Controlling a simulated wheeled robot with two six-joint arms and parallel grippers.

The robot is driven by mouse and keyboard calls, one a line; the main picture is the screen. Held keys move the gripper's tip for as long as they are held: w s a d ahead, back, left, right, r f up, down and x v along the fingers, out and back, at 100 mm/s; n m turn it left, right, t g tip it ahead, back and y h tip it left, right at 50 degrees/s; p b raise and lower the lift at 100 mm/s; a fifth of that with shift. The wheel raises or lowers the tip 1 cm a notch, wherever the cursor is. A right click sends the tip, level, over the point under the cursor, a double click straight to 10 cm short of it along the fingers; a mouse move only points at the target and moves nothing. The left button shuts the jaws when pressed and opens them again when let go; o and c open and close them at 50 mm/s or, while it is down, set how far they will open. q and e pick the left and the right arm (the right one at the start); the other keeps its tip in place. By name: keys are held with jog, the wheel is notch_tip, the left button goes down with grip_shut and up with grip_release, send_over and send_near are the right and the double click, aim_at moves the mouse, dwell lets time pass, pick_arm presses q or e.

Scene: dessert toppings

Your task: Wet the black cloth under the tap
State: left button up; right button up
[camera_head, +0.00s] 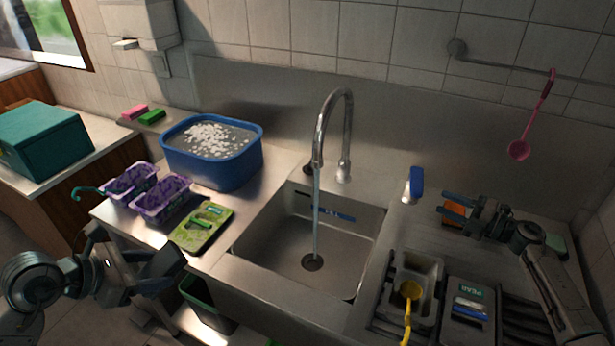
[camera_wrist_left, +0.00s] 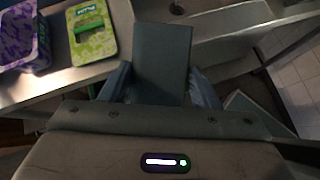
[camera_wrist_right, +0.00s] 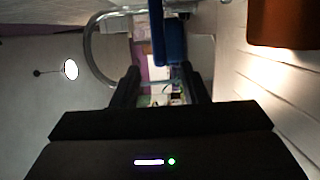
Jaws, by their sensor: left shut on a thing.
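A flat, dark grey rectangular piece, which looks like the black cloth (camera_wrist_left: 162,50), sits between the fingers of my left gripper (camera_wrist_left: 160,85). In the head view my left gripper (camera_head: 160,272) is at the lower left, in front of the counter edge and left of the sink (camera_head: 270,240). The tap (camera_head: 345,120) arches over the sink, and a stream of water (camera_head: 316,215) falls from it to the drain. My right gripper (camera_head: 450,208) is open over the right counter, its fingers apart, with a blue-topped upright item (camera_head: 416,183) just left of it.
An orange block (camera_head: 453,213) lies by my right gripper.

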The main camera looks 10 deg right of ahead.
aim_at(417, 182)
jog(key=x, duration=1.1)
jog(key=shift+w, duration=0.1)
jog(key=shift+a, duration=0.1)
grip_shut()
